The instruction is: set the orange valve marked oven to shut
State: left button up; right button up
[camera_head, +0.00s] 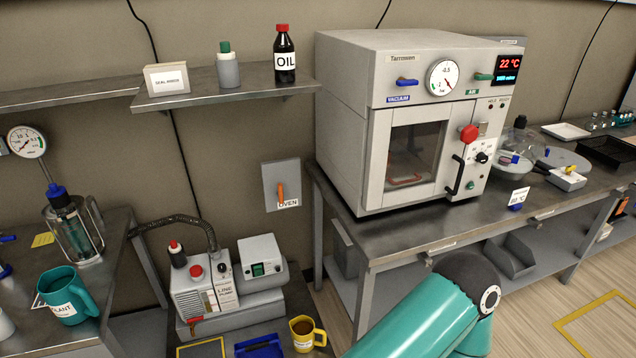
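The orange valve handle (281,192) sits on a grey wall plate (270,174) left of the oven cabinet. The handle stands about upright in the picture. A white label (287,203) reading OVEN is at the lower right of the plate. I cannot make out any open or shut marks on the plate. Neither of my grippers is in view. A teal arm link of mine crosses the bottom right, well away from the valve.
The white oven cabinet (345,130) stands on a metal bench right of the valve. A shelf (225,95) with an OIL bottle (285,58) is above it. A pump (205,290) and yellow mug (306,334) are below. The wall directly before the plate looks clear.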

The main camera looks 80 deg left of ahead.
aim_at(280, 193)
jog(key=z, duration=0.55)
jog(key=i, duration=0.3)
jog(key=u, duration=2.15)
jog(key=i, duration=0.2)
jog(key=u, duration=2.1)
jog(key=k, duration=0.55)
jog(key=u, duration=0.4)
jog(key=i, duration=1.6)
jog(key=z, duration=0.4)
